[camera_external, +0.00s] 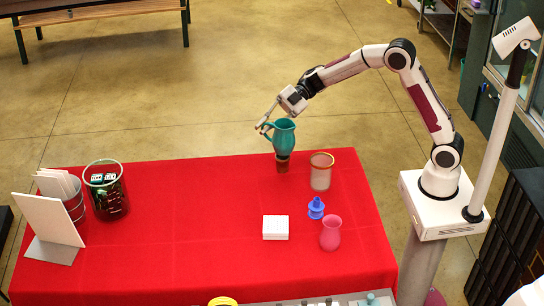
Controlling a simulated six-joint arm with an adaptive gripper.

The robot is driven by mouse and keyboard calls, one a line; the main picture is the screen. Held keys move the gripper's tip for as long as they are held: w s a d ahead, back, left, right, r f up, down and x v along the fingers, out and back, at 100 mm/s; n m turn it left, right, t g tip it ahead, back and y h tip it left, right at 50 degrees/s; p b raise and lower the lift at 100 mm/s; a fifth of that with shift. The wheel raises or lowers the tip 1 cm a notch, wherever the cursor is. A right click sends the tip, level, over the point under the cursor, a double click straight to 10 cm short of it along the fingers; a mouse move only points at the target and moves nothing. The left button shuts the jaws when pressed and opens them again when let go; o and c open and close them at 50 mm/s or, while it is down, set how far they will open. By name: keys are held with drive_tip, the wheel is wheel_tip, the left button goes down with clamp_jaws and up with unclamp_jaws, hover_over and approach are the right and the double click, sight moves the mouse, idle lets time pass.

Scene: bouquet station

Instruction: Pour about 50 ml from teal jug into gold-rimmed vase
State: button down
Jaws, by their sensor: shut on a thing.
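The teal jug (284,138) is near the far edge of the red table, upright or nearly so. My gripper (264,124) reaches in from above and is shut on the jug at its handle side, on the left. The gold-rimmed vase (321,178) is a pale, see-through vessel with a gold-brown rim, standing upright just right of and nearer than the jug. The jug's mouth is not over the vase. Any liquid inside either vessel cannot be made out.
A small brown pot (282,163) shows directly below the jug. A blue piece (316,208), a pink vase (330,234) and a white block (275,228) stand nearer. The table's left-middle is clear.

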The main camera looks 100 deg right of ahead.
sight(290, 122)
idle(0.3)
